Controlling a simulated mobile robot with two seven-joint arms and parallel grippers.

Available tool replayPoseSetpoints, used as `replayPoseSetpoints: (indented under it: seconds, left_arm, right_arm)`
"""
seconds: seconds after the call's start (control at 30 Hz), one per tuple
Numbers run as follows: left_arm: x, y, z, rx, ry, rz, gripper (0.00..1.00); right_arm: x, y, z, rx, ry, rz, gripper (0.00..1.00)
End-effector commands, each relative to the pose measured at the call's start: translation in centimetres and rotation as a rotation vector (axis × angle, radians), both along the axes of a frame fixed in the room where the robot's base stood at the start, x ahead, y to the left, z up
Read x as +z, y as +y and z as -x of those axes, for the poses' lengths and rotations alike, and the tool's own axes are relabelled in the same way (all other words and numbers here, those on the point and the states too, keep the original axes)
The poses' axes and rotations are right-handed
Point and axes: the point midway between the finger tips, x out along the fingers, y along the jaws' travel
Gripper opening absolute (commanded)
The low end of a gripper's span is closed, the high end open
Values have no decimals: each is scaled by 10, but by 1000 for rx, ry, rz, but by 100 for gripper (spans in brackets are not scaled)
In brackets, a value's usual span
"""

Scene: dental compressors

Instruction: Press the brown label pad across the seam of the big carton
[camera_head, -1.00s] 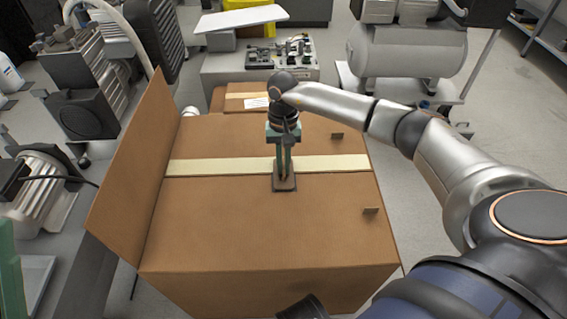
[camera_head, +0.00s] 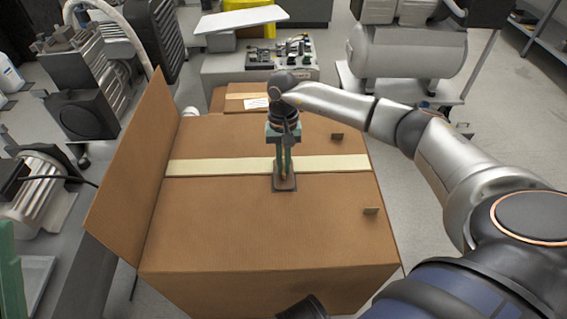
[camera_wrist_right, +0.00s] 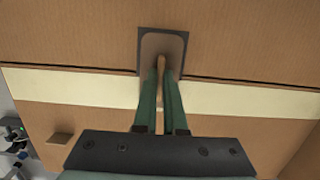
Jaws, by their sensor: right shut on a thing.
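The big carton (camera_head: 215,225) has a pale strip (camera_head: 220,166) across its top, with a dark seam line along one edge in the right wrist view. The label pad (camera_head: 285,186) is a small brown plate with a dark border and upright handle. It sits at the strip's near edge in the head view; the right wrist view also shows the pad (camera_wrist_right: 163,45). I cannot tell whether it presses on the carton. My right gripper (camera_head: 284,168) points down from above, its green fingers shut on the pad's handle. The fingers hide part of the pad.
A raised flap (camera_head: 135,170) stands along the carton's left side. Two small brown tabs (camera_head: 371,211) stick up at its right. A smaller carton (camera_head: 240,98) lies behind it. A compressor tank (camera_head: 410,50) is at the back right. The near carton top is clear.

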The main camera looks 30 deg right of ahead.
Motion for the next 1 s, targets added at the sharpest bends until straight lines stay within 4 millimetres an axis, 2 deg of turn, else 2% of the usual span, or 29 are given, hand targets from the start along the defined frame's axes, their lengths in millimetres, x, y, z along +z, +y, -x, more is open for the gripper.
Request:
replayPoseSetpoints:
  seconds: [0.03, 0.37, 0.4, 0.7, 1.0]
  left_arm:
    - [-1, 0, 0, 0, 0, 0, 0]
    - [-1, 0, 0, 0, 0, 0, 0]
    - [-1, 0, 0, 0, 0, 0, 0]
    - [-1, 0, 0, 0, 0, 0, 0]
    - [0, 0, 0, 1, 0, 1, 0]
  right_arm:
    - [-5, 0, 2, 1, 6, 2, 0]
    - [-5, 0, 3, 1, 7, 2, 0]
    - [-5, 0, 3, 1, 7, 2, 10]
    - [-4, 0, 2, 1, 7, 2, 43]
    - [-4, 0, 2, 1, 7, 2, 43]
